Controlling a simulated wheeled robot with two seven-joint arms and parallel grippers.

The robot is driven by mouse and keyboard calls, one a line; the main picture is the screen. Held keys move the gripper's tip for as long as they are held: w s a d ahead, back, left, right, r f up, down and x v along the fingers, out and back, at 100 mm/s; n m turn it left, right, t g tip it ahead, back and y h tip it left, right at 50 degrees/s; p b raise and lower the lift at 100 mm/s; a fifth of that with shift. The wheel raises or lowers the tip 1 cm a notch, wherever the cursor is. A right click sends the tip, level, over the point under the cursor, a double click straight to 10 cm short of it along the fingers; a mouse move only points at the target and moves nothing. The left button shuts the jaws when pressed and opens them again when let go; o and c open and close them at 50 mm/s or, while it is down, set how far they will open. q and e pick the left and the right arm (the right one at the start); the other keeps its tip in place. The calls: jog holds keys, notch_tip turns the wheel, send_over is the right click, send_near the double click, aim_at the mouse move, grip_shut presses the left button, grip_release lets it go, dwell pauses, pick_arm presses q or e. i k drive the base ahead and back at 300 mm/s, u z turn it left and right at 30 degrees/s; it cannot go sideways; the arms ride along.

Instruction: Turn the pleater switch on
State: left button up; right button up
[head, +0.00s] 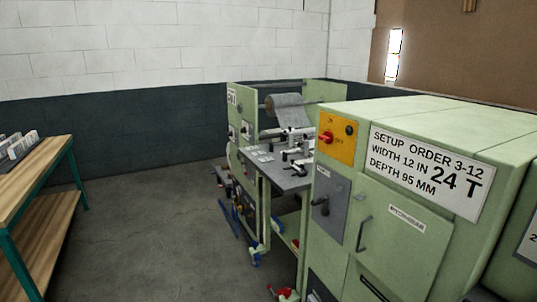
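A pale green machine stands at the right, with a cabinet (405,262) at its near end. On the cabinet's narrow left part is a yellow panel (338,150) carrying a red rotary switch (326,137) and a small dark round part (349,130). Below it, a grey panel (333,188) has a black handle (321,206). Which of these is the pleater switch, and its on or off position, I cannot tell. Neither of my grippers shows in the head view.
A white sign (430,174) and a door handle (364,234) are on the cabinet. The machine's grey worktable (285,178) lies behind. A wooden-topped bench (32,178) with green legs stands at the left. The grey floor (150,240) between bench and machine is clear.

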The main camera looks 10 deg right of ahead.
aim_at(327, 136)
jog(key=u, duration=0.75)
jog(key=i, duration=2.25)
jog(key=z, duration=1.5)
jog(key=i, duration=0.6)
jog(key=z, duration=0.65)
